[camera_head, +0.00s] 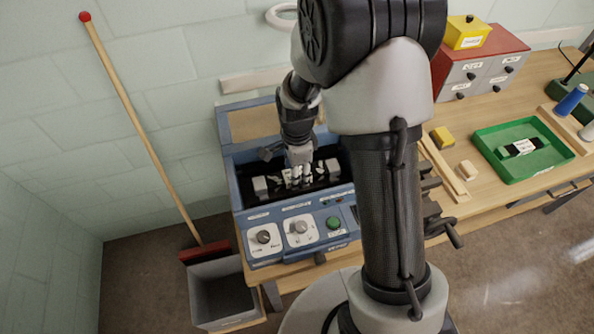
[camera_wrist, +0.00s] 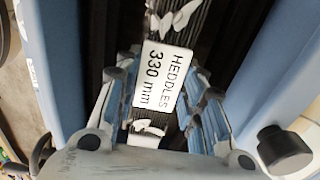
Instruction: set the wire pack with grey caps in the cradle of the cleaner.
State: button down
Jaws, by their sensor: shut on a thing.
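The wire pack with grey caps (camera_head: 260,187) is inside the black well of the blue cleaner (camera_head: 228,185). Its dark wires run between the caps, with white ties across them. In the wrist view, the pack's white label (camera_wrist: 163,78) reads "HEDDLES 330 mm" and lies between the fingers of my gripper (camera_wrist: 165,95). In the head view my gripper (camera_head: 300,165) reaches down into the well, shut on the middle of the pack. The cradle is mostly hidden under the pack and gripper; I cannot tell whether the pack rests on it.
The cleaner's front panel has knobs (camera_head: 299,228) and a green button (camera_head: 334,223). Its lid (camera_head: 255,122) stands open behind. To the right, a green tray (camera_head: 487,139) holds a dark labelled pack. Yellow and pale blocks (camera_head: 442,137) lie nearer. A grey bin (camera_head: 222,293) stands at left.

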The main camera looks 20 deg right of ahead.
jog(key=shift+f+b, duration=0.35)
jog(key=shift+f, duration=0.15)
dwell(0.4)
jog(key=c, duration=1)
grip_release()
jog(key=shift+o, duration=0.2)
jog(key=shift+r, duration=0.1)
notch_tip(320, 180, up, 12)
